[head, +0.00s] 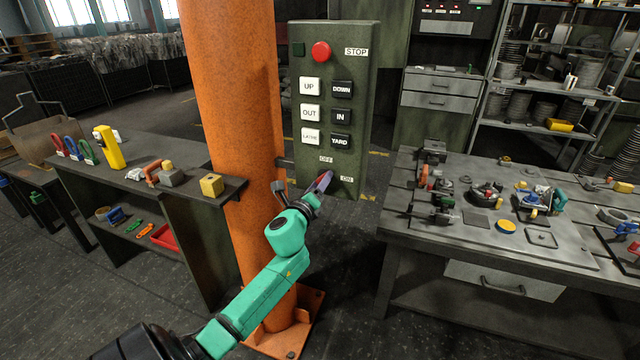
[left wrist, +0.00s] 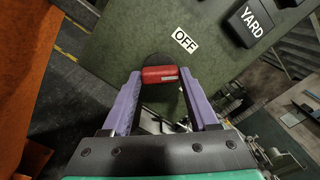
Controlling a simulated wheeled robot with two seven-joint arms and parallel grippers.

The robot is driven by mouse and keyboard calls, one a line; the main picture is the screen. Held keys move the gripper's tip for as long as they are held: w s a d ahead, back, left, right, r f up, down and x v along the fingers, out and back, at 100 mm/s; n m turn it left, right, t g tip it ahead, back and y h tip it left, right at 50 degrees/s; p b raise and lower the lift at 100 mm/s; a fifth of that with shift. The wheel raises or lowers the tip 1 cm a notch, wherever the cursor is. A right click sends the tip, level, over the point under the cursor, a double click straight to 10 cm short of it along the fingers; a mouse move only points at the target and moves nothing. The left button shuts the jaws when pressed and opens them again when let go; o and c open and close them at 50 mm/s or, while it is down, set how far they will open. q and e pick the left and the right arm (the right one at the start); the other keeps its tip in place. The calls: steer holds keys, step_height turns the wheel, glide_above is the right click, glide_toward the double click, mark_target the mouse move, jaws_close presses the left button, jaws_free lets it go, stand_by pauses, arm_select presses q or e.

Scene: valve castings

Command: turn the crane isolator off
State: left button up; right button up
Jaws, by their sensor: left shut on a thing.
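The green control box (head: 367,70) hangs on the orange column, with an OFF label (head: 326,158) and an ON label (head: 346,178) near its bottom. My left gripper (head: 321,183) is at these labels, in front of the box's lower part. In the left wrist view its two purple fingers (left wrist: 160,75) are shut on the red isolator handle (left wrist: 159,76), which sits on a dark round base. The OFF label (left wrist: 185,40) is just above and right of the handle there. In the head view the gripper covers most of the handle. My right gripper is not in view.
Above the isolator are a red STOP button (head: 321,52) and several labelled push buttons. The orange column (head: 235,100) stands close on the left. A workbench (head: 405,190) with tools stands right, and a shelf unit (head: 150,185) left.

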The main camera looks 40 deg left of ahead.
arm_select(q)
steer(key=n, duration=0.8)
steer(key=shift+n+p, duration=0.3)
steer(key=shift+p, duration=0.05)
stand_by(0.3)
steer(key=o, duration=1.4)
steer(key=b+v, duration=0.2)
steer(key=v, duration=1.2)
steer(key=shift+s+d, duration=0.15)
steer(key=shift+s, duration=0.1)
